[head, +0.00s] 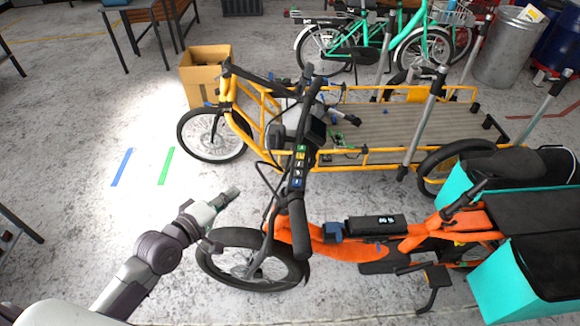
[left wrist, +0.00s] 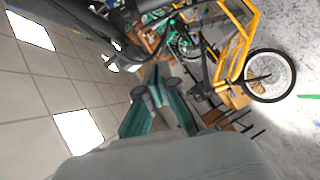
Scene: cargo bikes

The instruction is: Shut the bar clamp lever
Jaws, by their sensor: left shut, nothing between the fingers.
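The orange cargo bike (head: 300,235) stands at the centre right of the head view, its black handlebar (head: 297,212) and display turned toward me. I cannot make out the bar clamp lever for certain; it is too small or hidden among the dark parts around the stem. My left gripper (head: 230,194) is shut and empty, left of the handlebar and above the front wheel, apart from the bar. In the left wrist view its fingers (left wrist: 158,82) are together, with dark bike parts ahead. My right gripper is in neither view.
A yellow cargo bike (head: 345,160) with a grey deck stands behind the orange one. A cardboard box (head: 207,75) is behind its front wheel. Teal bikes (head: 375,40) and a metal bin (head: 510,48) stand farther back. The floor at the left is clear around the blue tape (head: 122,167).

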